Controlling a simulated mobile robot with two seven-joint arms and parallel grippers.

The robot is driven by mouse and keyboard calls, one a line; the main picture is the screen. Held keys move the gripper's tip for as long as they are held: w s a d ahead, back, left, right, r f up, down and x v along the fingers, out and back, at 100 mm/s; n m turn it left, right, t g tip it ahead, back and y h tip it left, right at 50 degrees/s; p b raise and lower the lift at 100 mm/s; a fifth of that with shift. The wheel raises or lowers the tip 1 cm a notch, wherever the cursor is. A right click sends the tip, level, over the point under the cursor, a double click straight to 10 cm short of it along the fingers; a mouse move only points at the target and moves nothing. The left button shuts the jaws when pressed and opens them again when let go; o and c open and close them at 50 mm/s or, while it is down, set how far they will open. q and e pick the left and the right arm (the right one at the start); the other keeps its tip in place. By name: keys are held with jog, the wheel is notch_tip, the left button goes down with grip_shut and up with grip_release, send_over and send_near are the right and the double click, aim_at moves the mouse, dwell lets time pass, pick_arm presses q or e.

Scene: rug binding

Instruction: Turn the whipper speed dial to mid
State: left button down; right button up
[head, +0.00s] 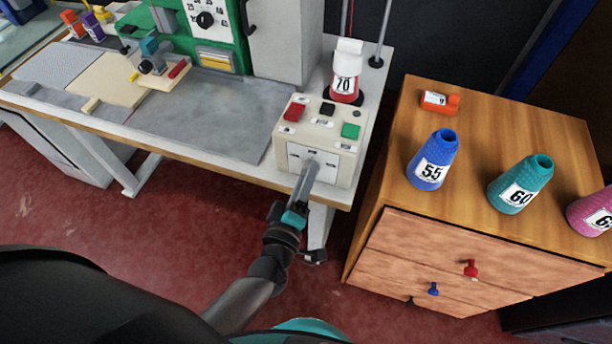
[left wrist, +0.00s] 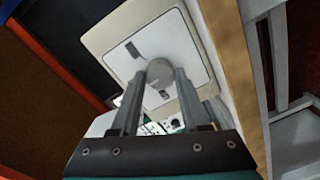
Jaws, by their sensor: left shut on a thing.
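The cream control box (head: 330,128) stands at the right end of the work table. A white plate (head: 330,162) with small dark marks is on its front face. My left gripper (head: 308,172) reaches up to this plate from below. In the left wrist view the plate (left wrist: 185,45) is close, and my left gripper (left wrist: 160,75) is shut on a round grey dial (left wrist: 160,70) at its middle. The fingers cover the dial's sides, and I cannot read where it points. In the head view the gripper hides the dial. My right gripper is not in view.
The box top has a red button (head: 294,112), a black one (head: 328,109) and a green one (head: 351,131). A thread cone marked 70 (head: 345,72) stands behind. A wooden drawer cabinet (head: 480,115) with a blue cone (head: 433,160) and teal cone (head: 520,185) is at right.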

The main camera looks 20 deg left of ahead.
pick_arm(q)
jog(key=shift+c, duration=2)
grip_release()
jog(key=s, duration=1.5)
jog(key=shift+s+a+r+p, duration=0.15)
jog(key=shift+r+p, duration=0.15)
jog(key=shift+p, duration=0.15)
